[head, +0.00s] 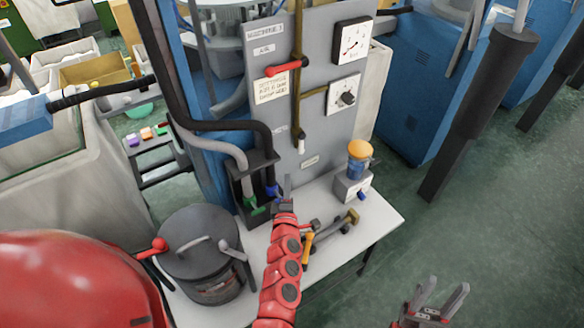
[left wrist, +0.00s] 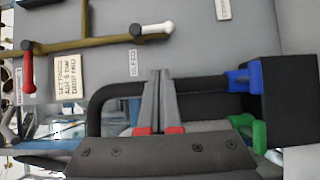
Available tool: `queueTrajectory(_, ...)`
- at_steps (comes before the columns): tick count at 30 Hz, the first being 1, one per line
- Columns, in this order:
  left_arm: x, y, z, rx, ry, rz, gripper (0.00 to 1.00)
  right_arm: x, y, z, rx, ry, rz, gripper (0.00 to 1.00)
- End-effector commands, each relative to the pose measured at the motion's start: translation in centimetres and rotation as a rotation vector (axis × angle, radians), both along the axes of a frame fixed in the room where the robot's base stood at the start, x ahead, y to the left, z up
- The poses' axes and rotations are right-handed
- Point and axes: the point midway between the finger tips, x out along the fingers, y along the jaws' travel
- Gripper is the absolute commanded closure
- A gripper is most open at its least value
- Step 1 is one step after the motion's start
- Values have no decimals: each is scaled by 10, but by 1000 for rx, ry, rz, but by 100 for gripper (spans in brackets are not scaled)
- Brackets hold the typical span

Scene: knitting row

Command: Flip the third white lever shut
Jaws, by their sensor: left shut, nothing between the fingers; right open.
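A white-tipped lever (head: 301,145) sits at the lower end of the brass pipe on the grey machine panel. It also shows in the left wrist view (left wrist: 155,30), above and apart from my fingers. A grey-knobbed lever (head: 230,248) is on the dark drum's lid; whether it counts as white I cannot tell. Which lever is the third is not shown. My left gripper (head: 287,186) is shut and empty, below the white-tipped lever; its fingers (left wrist: 158,98) appear in front of a black hose. My right gripper (head: 440,300) is open and empty over the floor at lower right.
A red lever (head: 284,68) is higher on the panel. The white table (head: 375,220) carries the drum (head: 200,280), tools and an orange-topped device (head: 358,160).

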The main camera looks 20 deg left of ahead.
Motion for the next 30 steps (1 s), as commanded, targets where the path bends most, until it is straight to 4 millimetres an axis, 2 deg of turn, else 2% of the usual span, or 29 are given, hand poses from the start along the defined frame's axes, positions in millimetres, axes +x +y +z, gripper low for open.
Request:
queueTrajectory(7, 37, 13, 7, 5, -3, 0, 100, 0, 0, 18, 0, 0, 0, 52)
queueTrajectory(18, 91, 31, 4, 5, 0, 1, 100, 0, 0, 34, 0, 0, 0, 52)
queueTrajectory(30, 119, 14, 2, 3, 0, 1, 100, 0, 0, 44, 0, 0, 0, 52)
